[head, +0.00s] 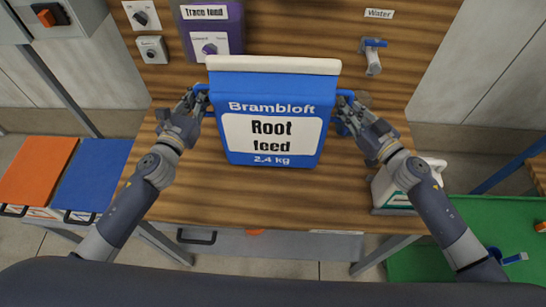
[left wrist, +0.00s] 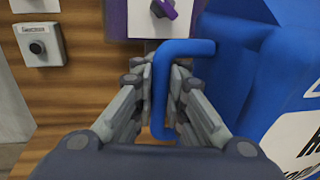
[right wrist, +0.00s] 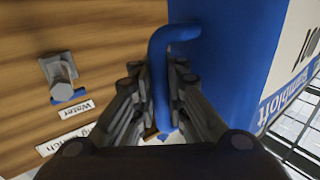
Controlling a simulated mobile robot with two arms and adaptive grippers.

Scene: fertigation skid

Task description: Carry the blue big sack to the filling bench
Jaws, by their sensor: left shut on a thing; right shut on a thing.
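The blue big sack (head: 272,90) is upright in the head view, with a cream top edge and a white label reading "Root feed". My left gripper (head: 198,101) is shut on its left blue handle, which also shows in the left wrist view (left wrist: 187,48). My right gripper (head: 347,108) is shut on its right blue handle, clear in the right wrist view (right wrist: 158,60). The wooden bench (head: 215,205) lies below and behind the sack. A partly hidden bench label (right wrist: 62,140) shows in the right wrist view. I cannot tell whether the sack's base touches the wood.
A white and green device (head: 392,190) stands at the bench's right. A tap (head: 373,58) under a "Water" label and a purple "Trace feed" box (head: 209,32) are on the back panel. Orange (head: 38,170) and blue (head: 92,174) lids are at left, a green surface (head: 440,240) at right.

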